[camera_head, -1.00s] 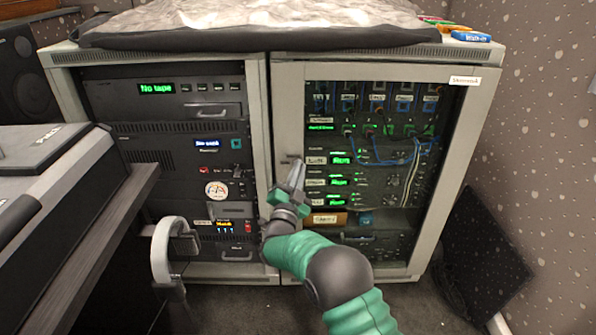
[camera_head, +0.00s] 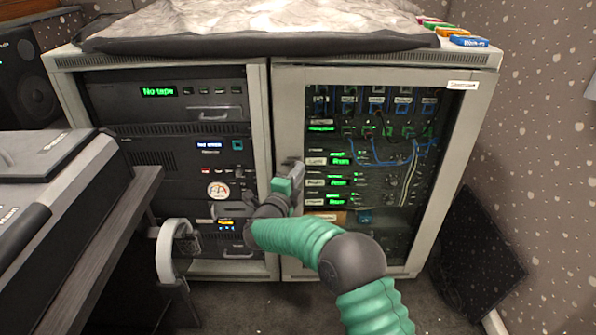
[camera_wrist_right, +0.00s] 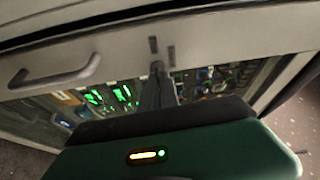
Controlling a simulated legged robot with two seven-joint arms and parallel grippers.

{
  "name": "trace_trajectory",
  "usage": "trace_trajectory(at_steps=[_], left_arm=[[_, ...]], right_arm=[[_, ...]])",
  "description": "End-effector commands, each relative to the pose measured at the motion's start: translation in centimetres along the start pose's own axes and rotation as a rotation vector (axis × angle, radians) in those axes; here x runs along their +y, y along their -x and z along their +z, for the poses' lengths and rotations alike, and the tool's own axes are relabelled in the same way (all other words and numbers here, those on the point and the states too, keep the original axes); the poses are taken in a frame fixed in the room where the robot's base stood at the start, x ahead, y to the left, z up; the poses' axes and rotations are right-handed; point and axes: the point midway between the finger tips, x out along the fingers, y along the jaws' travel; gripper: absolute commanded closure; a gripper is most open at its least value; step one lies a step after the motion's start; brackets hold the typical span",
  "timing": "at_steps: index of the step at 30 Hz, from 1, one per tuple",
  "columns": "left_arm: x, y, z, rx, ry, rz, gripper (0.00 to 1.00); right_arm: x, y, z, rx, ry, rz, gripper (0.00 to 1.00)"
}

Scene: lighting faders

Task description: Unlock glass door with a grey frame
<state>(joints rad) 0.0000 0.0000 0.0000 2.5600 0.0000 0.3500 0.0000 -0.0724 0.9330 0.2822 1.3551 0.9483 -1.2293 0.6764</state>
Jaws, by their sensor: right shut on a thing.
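The glass door with a grey frame (camera_head: 284,110) closes the right half of the rack cabinet. My right gripper (camera_head: 294,170) is at the left upright of its frame. In the wrist view, the fingers (camera_wrist_right: 157,88) are shut on a small dark key-like piece (camera_wrist_right: 157,66) at the frame's face. The fingers hide most of this piece, so its angle cannot be told. The door's grey bar handle (camera_wrist_right: 55,74) is left of the fingers in the wrist view. My left gripper is not in view.
The left rack bay (camera_head: 190,150) holds several devices. A white curved object (camera_head: 165,255) stands before it. A desk with a console (camera_head: 50,190) fills the left side. A dark panel (camera_head: 480,265) leans at the right wall. Carpet is free in front of the door.

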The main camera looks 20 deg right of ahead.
Motion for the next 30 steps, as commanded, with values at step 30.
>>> trace_trajectory(at_steps=[30], left_arm=[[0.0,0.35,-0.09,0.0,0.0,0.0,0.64]], right_arm=[[0.19,-0.01,-0.08,0.001,-0.079,0.037,0.73]])
